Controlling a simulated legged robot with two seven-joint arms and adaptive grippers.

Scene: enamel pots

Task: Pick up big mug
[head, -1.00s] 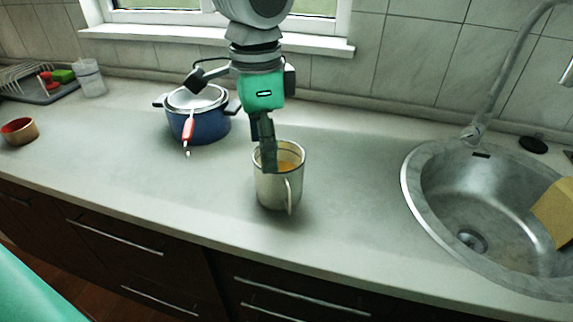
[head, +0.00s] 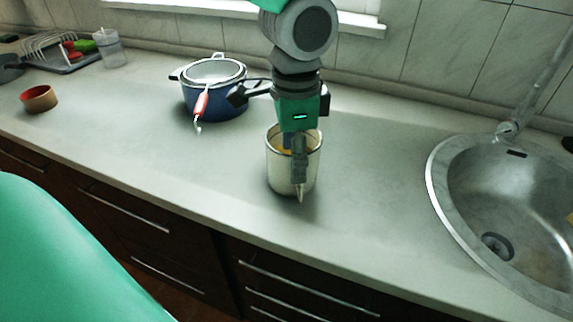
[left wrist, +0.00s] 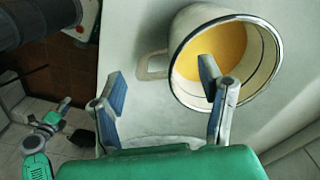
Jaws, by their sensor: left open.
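The big mug (head: 279,176) is cream-white with a dark rim and stands upright on the counter. In the left wrist view the mug (left wrist: 259,72) is seen from above, with yellow-orange inside and its handle (left wrist: 150,65) at its left. My left gripper (head: 298,166) comes down over the mug from above. In the left wrist view the left gripper (left wrist: 162,75) is open, one finger over the mug's opening and the other beyond the handle. The handle lies between the fingers. In the head view a finger hides most of the handle. My right gripper is not seen.
A blue pot (head: 215,100) with a red-handled utensil (head: 201,103) stands behind left of the mug. A small brown bowl (head: 39,98), clear container (head: 109,50) and dish rack (head: 52,48) are at far left. A metal sink (head: 440,172) is at right. Counter beside the mug is clear.

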